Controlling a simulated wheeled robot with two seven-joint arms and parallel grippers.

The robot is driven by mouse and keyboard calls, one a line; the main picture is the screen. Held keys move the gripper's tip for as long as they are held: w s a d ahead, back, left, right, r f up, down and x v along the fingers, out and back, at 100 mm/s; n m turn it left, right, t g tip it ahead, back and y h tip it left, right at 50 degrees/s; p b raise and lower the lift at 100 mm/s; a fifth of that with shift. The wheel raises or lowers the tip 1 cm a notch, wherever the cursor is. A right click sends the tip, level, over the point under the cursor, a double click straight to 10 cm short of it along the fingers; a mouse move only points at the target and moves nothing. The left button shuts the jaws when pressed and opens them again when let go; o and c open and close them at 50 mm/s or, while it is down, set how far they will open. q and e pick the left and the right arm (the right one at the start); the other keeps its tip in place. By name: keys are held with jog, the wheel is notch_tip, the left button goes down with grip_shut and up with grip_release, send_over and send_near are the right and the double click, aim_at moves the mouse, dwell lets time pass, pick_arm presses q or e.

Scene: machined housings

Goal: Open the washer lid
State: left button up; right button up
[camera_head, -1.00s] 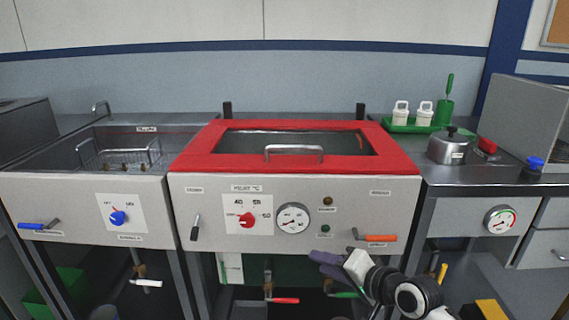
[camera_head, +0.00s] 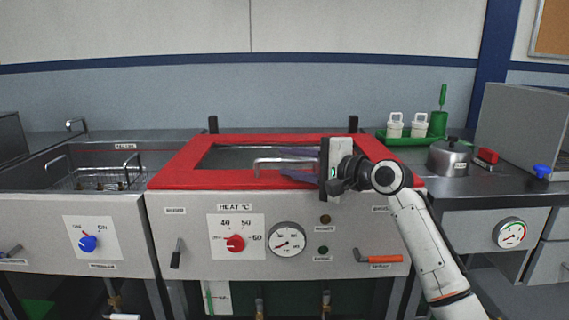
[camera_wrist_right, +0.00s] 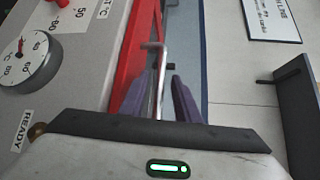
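The washer lid (camera_head: 200,180) is a red frame around a dark window, lying flat and closed on the middle washer. Its metal bar handle (camera_head: 262,160) stands near the front edge, partly hidden by my right gripper. My right gripper (camera_head: 286,166) reaches in from the right, its purple fingers above and below the handle's right part. In the right wrist view, the handle (camera_wrist_right: 160,82) runs between the two spread fingers of the right gripper (camera_wrist_right: 162,90), with gaps visible on both sides. My left gripper is not in view.
The washer's front panel has a red heat knob (camera_head: 235,243) and a gauge (camera_head: 287,239). A sink with a wire basket (camera_head: 100,178) is at the left. A pot (camera_head: 449,157) and green tray (camera_head: 400,140) stand on the right counter. The wall is behind.

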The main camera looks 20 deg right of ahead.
jog(key=shift+x, duration=1.15)
grip_shut()
jog(key=shift+r, duration=0.1)
